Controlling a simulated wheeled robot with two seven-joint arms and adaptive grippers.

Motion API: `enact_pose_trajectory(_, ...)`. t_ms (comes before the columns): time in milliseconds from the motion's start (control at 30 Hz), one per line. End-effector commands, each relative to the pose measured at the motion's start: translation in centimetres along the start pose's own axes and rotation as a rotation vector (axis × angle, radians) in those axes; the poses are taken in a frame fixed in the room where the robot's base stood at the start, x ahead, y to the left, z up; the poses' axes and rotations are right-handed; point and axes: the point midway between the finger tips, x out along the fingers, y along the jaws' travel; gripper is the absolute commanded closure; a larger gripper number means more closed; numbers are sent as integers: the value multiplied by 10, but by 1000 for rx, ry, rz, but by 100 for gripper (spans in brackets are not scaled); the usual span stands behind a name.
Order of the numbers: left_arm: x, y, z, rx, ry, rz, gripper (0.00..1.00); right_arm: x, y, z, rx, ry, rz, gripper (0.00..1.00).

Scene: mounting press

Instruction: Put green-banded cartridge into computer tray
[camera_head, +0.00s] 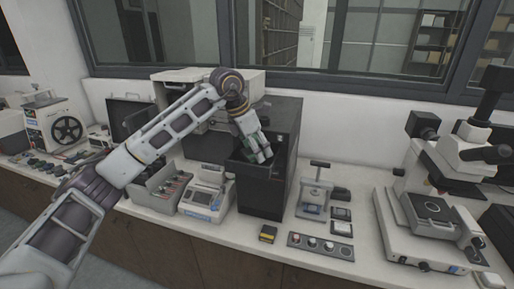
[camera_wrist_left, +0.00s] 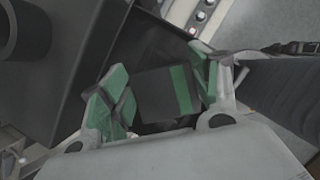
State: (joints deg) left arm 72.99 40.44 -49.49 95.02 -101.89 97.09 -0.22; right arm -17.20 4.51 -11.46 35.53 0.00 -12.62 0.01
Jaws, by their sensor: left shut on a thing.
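My left gripper (camera_head: 258,156) is at the opening in the front of the black computer case (camera_head: 285,190). In the left wrist view, my left gripper (camera_wrist_left: 162,92) has green-padded fingers and is shut on the green-banded cartridge (camera_wrist_left: 152,90), a dark block with a green stripe near its right end. The cartridge sits between the two fingers, with dark case surfaces around it. In the head view the gripper mostly hides the cartridge. The computer tray cannot be made out clearly from the case's dark front. My right gripper is in neither view.
A small yellow-labelled block (camera_head: 267,233) lies at the bench front. A grey device with a screen (camera_head: 207,192) stands left of the case. A small press (camera_head: 315,192) and a knob panel (camera_head: 320,246) are at its right. A microscope (camera_head: 440,205) stands farther right.

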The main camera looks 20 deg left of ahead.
Motion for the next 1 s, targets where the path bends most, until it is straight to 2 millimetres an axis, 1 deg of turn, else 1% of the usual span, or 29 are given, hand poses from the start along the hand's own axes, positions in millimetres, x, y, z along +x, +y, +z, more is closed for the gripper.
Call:
enact_pose_trajectory(600, 11, 0, -5, 0, 0, 0, 63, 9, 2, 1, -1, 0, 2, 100)
enact_pose_trajectory(767, 11, 0, -5, 0, 0, 0, 63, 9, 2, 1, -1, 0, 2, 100)
enact_pose_trajectory(800, 11, 0, -5, -1, 0, 0, 34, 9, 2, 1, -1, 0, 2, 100)
enact_pose_trajectory(833, 11, 0, -5, 0, 0, 0, 30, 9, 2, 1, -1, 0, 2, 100)
enact_pose_trajectory(867, 11, 0, -5, -1, 0, 0, 29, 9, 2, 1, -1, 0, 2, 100)
enact_pose_trajectory(1000, 11, 0, -5, -1, 0, 0, 29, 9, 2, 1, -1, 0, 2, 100)
